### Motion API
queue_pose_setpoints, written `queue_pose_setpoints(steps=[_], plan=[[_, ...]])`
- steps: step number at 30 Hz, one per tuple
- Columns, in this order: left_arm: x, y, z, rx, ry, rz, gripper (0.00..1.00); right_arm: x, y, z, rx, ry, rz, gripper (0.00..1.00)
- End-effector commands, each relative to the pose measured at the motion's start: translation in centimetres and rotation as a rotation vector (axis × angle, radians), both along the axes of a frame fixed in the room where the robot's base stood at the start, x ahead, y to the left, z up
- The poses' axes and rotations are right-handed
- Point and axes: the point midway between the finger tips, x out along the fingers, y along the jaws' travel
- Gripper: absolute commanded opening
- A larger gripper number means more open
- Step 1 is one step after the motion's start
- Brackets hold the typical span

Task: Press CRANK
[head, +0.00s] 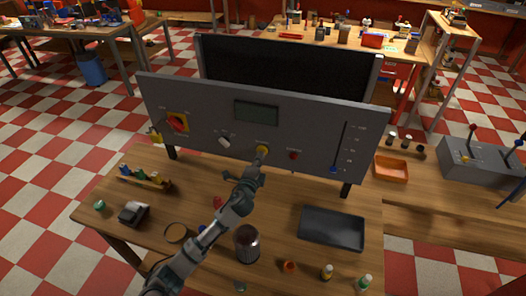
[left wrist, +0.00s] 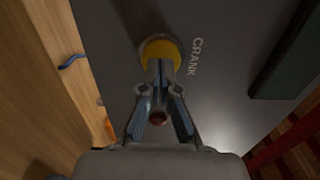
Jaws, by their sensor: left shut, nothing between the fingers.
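The yellow CRANK button (head: 262,149) is on the front of the grey control panel (head: 210,118), low and near the middle. In the left wrist view, the round yellow button (left wrist: 172,50) has the word CRANK printed beside it. My left gripper (head: 258,160) is shut and empty, with its tips at the button. In the left wrist view, the fingertips (left wrist: 158,68) overlap the button and hide part of it. I cannot tell whether they touch or press it. My right gripper is not in view.
A red-and-yellow rotary switch (head: 178,122), white switch (head: 224,142), red button (head: 294,155) and blue-knobbed slider (head: 334,169) share the panel. A dark tray (head: 332,228), cylindrical container (head: 247,244) and small bottles stand on the wooden table below.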

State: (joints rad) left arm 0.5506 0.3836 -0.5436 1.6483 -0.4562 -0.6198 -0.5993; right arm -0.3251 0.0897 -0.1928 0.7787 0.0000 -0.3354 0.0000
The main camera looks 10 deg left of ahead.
Motion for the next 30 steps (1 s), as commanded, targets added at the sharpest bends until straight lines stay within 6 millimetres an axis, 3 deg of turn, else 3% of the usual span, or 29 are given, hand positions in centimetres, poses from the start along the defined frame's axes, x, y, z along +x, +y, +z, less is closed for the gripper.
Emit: queue_pose_setpoints(steps=[30], plan=[[1.1,-0.1,0.0,0.001,0.001,0.001,0.0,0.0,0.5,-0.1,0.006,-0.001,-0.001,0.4]])
